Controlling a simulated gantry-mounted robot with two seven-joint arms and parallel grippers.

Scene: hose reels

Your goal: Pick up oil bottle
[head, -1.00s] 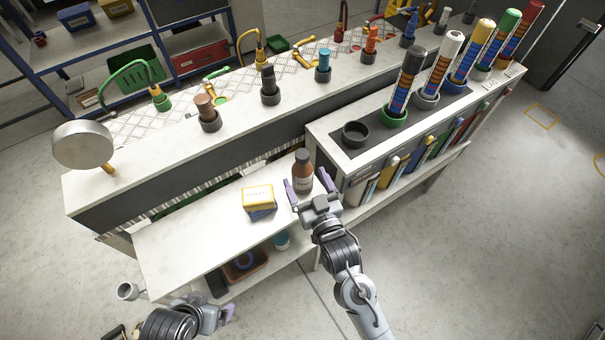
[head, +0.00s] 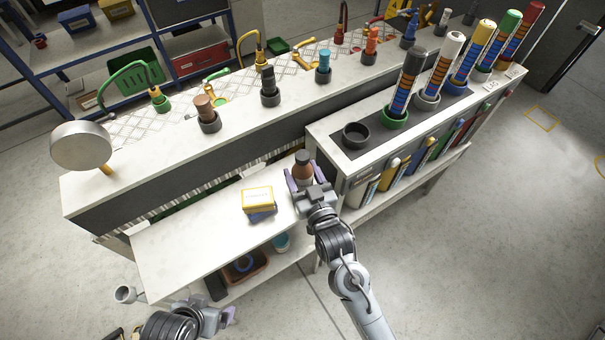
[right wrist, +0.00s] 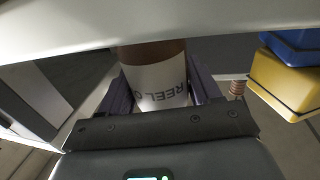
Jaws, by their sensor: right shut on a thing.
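The oil bottle (head: 303,169) is brown with a dark cap and a white label. It stands upright on the white lower worktop (head: 190,240), beside the raised unit. My right gripper (head: 304,178) is around its body, with a purple finger on each side, and is shut on it. In the right wrist view the bottle (right wrist: 160,85) sits between the two fingers with its label lettering showing; its top is cut off by a pale surface. My left gripper (head: 228,316) is low at the bottom left, away from the bottle; its jaw opening is unclear.
A yellow box on a blue one (head: 257,199) lies just left of the bottle. The raised unit (head: 345,145) with an empty dark ring holder (head: 355,135) and several coloured tubes stands to the right. The worktop's left part is clear.

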